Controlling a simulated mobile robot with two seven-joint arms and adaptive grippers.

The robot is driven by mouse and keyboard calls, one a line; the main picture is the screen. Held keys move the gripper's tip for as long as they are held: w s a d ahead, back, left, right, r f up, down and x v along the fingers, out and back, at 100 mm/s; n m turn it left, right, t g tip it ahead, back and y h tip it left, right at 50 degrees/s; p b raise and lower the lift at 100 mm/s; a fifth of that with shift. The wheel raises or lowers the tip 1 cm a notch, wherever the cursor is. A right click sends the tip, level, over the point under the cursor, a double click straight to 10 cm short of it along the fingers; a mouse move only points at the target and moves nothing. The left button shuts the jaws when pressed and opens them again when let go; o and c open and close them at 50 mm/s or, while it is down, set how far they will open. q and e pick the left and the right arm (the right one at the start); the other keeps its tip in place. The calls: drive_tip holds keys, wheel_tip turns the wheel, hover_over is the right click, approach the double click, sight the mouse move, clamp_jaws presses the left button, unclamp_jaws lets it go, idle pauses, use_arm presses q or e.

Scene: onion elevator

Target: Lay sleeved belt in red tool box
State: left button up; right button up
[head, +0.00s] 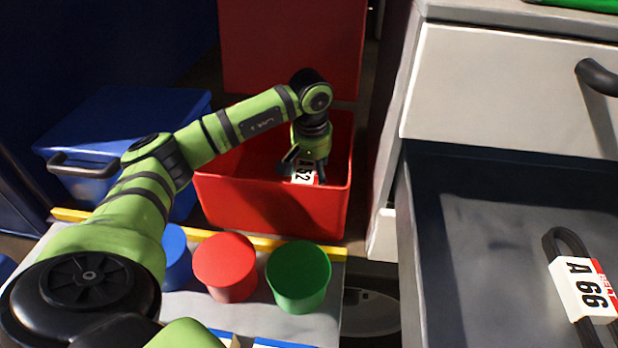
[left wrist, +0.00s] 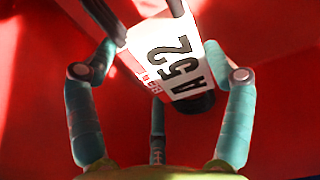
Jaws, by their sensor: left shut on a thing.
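The red tool box (head: 270,212) stands open in the upper middle of the head view, with its red lid (head: 290,45) raised behind it. My left gripper (head: 303,163) reaches down inside the box, near its right side. It is shut on a sleeved belt (head: 304,174) whose white and red sleeve reads A52. In the left wrist view the sleeve (left wrist: 168,62) lies tilted between my fingers, over red surfaces of the box. Most of the black belt is hidden; whether it touches the box floor cannot be told. My right gripper is not in view.
A blue box (head: 115,125) stands left of the tool box. Red (head: 225,265) and green (head: 299,276) cylinders stand in front. A white cabinet (head: 490,90) borders the right.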

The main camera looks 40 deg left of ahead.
sight(313, 174)
use_arm(q)
wheel_tip(313, 174, down, 4)
drive_tip(key=shift+d+r+p, duration=0.1)
drive_tip(key=shift+r+p, duration=0.1)
drive_tip(key=shift+p, duration=0.25)
drive_tip(key=shift+f, duration=0.25)
drive_tip(key=shift+f, duration=0.1)
drive_tip(key=o, duration=0.9)
drive_tip(key=shift+f, duration=0.15)
drive_tip(key=shift+o, duration=1.3)
